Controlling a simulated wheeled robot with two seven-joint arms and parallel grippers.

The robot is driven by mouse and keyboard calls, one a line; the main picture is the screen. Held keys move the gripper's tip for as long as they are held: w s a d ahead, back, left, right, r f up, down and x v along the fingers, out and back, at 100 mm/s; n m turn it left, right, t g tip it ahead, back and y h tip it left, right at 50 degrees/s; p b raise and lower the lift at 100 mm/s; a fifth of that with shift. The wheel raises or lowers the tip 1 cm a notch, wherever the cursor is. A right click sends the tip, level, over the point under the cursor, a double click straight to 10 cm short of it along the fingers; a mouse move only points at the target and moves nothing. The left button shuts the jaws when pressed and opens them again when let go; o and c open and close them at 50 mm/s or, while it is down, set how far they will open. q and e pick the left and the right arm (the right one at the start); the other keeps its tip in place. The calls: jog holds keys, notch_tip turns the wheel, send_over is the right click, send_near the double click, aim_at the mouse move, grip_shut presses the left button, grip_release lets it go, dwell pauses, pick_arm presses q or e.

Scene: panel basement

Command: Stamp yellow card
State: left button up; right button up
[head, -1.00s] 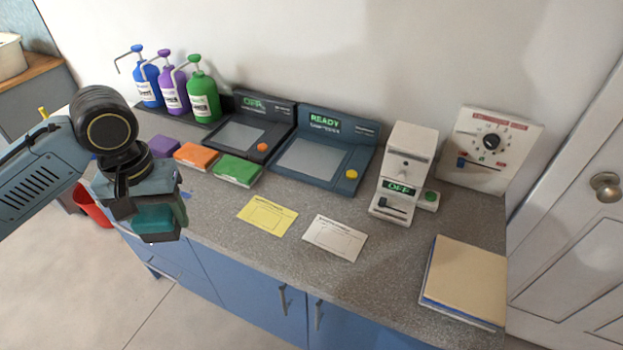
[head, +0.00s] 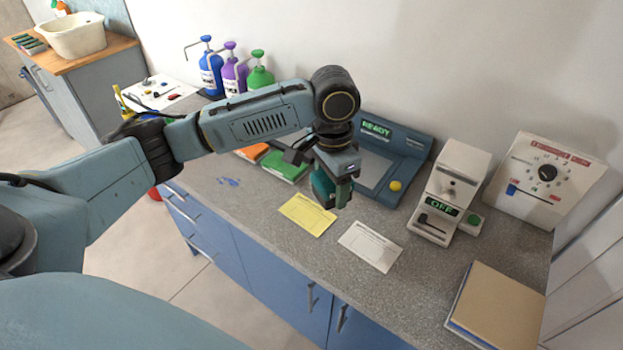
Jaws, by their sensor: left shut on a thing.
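The yellow card (head: 305,215) lies flat on the grey speckled counter, with dark printed lines on it. My left gripper (head: 332,188) hangs above the counter by the card's right upper edge. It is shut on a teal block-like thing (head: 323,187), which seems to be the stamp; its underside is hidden. The gripper appears to be above the card, not touching it. A green pad (head: 284,167) and an orange pad (head: 250,152) lie behind the card, partly covered by my arm. My right gripper is not in view.
A white card (head: 370,246) lies right of the yellow one. Behind stand a blue-grey device reading READY (head: 415,150), a white device reading OFF (head: 455,185) and a dial panel (head: 545,180). Bottles (head: 211,72) stand at the back left. A folder stack (head: 497,306) lies at the right.

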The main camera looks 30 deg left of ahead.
pick_arm(q)
jog(key=shift+w+a+f+m, duration=0.1)
jog(key=shift+w+a+m, duration=0.05)
jog(key=shift+m, duration=0.35)
jog(key=shift+w+a+f+m, duration=0.1)
jog(key=shift+w+m, duration=0.05)
jog(key=shift+m, duration=0.35)
notch_tip(320, 180, down, 3)
jog(key=w+a+m+p, duration=0.2)
jog(key=a+m+p, duration=0.1)
jog(key=m, duration=0.6)
jog(key=m+p, duration=0.3)
jog(key=m, duration=0.7)
send_over(307, 214)
notch_tip(307, 214, down, 3)
jog(key=shift+m, duration=0.3)
notch_tip(307, 214, down, 6)
jog(key=b, duration=0.6)
jog(key=shift+f+b, duration=0.2)
jog(key=shift+b, duration=0.15)
jog(key=shift+f, duration=0.55)
jog(key=shift+f, duration=0.15)
